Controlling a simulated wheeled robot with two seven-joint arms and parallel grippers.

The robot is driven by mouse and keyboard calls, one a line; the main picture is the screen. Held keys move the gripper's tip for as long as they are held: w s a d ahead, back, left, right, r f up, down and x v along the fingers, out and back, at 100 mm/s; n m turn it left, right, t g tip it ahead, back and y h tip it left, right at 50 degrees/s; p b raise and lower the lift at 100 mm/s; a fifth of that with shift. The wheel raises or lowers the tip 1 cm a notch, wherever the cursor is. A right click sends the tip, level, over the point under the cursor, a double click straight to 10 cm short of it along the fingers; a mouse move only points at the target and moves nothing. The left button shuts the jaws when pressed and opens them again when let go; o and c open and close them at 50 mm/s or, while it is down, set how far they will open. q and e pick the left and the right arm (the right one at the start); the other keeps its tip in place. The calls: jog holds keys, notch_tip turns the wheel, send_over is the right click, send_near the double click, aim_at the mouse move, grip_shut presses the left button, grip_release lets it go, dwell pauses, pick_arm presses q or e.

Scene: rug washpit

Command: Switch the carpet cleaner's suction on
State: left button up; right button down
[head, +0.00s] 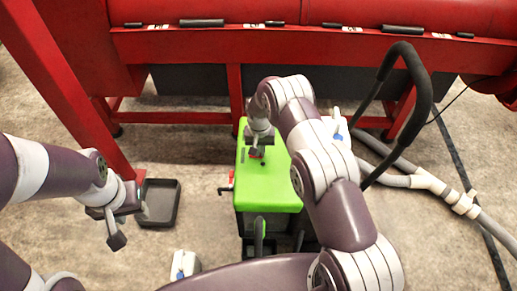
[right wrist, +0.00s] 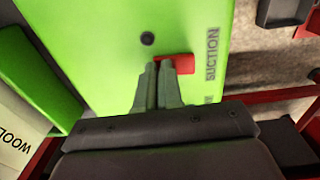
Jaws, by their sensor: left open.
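The carpet cleaner (head: 280,190) is a bright green box on a dark base, in the middle of the head view. Its green top (right wrist: 110,50) fills much of the right wrist view. A red switch (right wrist: 180,63) lies beside the printed word SUCTION. My right gripper (right wrist: 163,62) has its two fingers together, with the tips at the switch's left end and partly covering it. I cannot tell whether they touch it. In the head view, the right gripper (head: 257,152) is over the cleaner's top. My left gripper (head: 130,222) is open and empty, left of the cleaner.
A red machine frame (head: 300,42) spans the back. A black tray (head: 158,203) lies on the floor at left. A blue-and-white container (head: 185,265) stands at the front. A black loop handle (head: 424,90) and grey hose (head: 430,183) are at right.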

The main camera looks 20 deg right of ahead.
pick_arm(q)
jog(key=shift+a+f, duration=0.1)
jog(key=shift+f, duration=0.2)
pick_arm(e)
jog(key=shift+s+d+f, duration=0.15)
jog(key=shift+s+f, duration=0.15)
jog(key=shift+f, duration=0.15)
jog(key=shift+s+f, duration=0.1)
jog(key=shift+f, duration=0.05)
jog(key=shift+a, duration=0.45)
jog(key=shift+w+r, duration=0.2)
jog(key=shift+r, duration=0.3)
jog(key=r+p, duration=0.3)
jog(key=r, duration=0.1)
jog(key=shift+w+d+r+p, duration=0.1)
jog(key=shift+w+d+p, duration=0.15)
jog(key=shift+d+p, duration=0.05)
notch_tip(320, 180, up, 10)
pick_arm(q)
jog(key=shift+w+d+r+b, duration=0.1)
jog(key=shift+d+r+b, duration=0.15)
jog(key=shift+r, duration=0.35)
jog(key=shift+w+d+r+b, duration=0.1)
jog(key=shift+r+b, duration=0.2)
jog(key=shift+r, duration=0.3)
pick_arm(e)
notch_tip(320, 180, down, 14)
jog(key=shift+w+r, duration=0.1)
jog(key=shift+w, duration=0.05)
